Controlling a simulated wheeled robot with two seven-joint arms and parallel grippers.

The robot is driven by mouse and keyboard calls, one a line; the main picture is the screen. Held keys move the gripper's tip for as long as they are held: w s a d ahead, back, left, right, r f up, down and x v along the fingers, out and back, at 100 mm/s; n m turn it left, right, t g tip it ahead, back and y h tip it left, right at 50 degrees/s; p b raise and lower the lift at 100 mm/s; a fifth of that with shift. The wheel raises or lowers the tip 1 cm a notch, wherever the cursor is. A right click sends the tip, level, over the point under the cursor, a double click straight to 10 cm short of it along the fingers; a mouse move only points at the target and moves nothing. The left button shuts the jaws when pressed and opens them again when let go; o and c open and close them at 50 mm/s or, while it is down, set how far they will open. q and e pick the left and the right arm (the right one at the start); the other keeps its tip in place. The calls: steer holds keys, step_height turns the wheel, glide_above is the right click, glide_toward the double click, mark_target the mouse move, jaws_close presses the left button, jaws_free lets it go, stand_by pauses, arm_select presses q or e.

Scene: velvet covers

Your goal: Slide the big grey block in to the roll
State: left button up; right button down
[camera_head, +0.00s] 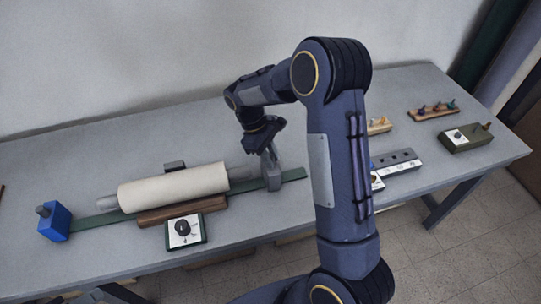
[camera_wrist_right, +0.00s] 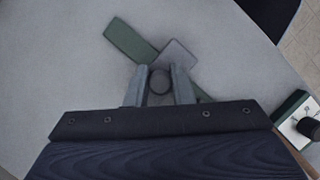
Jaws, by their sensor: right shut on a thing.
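The cream roll (camera_head: 175,187) lies over a long green strip (camera_head: 295,175), with a grey core end showing at each side. The big grey block (camera_head: 273,180) stands on the strip to the right of the roll. A small gap seems to lie between it and the roll's right core end. My right gripper (camera_head: 265,150) comes down on the block from above. In the right wrist view my gripper (camera_wrist_right: 160,78) is shut on the block's round dark knob (camera_wrist_right: 158,82), and part of the grey block (camera_wrist_right: 180,52) shows beyond. My left gripper is out of view.
A blue block (camera_head: 55,221) with a knob stands at the strip's left end. A brown wooden bar (camera_head: 182,210) and a dial box (camera_head: 185,231) lie in front of the roll. A green box (camera_head: 466,137) and a peg board (camera_head: 433,110) stand far right.

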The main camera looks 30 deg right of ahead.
steer(key=a, duration=0.2)
steer(key=w+a, duration=0.1)
steer(key=a, duration=0.1)
steer(key=c, duration=1.3)
jaws_free()
steer(key=shift+a, duration=0.1)
steer(key=shift+o, duration=0.2)
steer(key=v, duration=0.7)
steer(key=shift+w+r, duration=0.15)
steer(key=shift+r, duration=0.2)
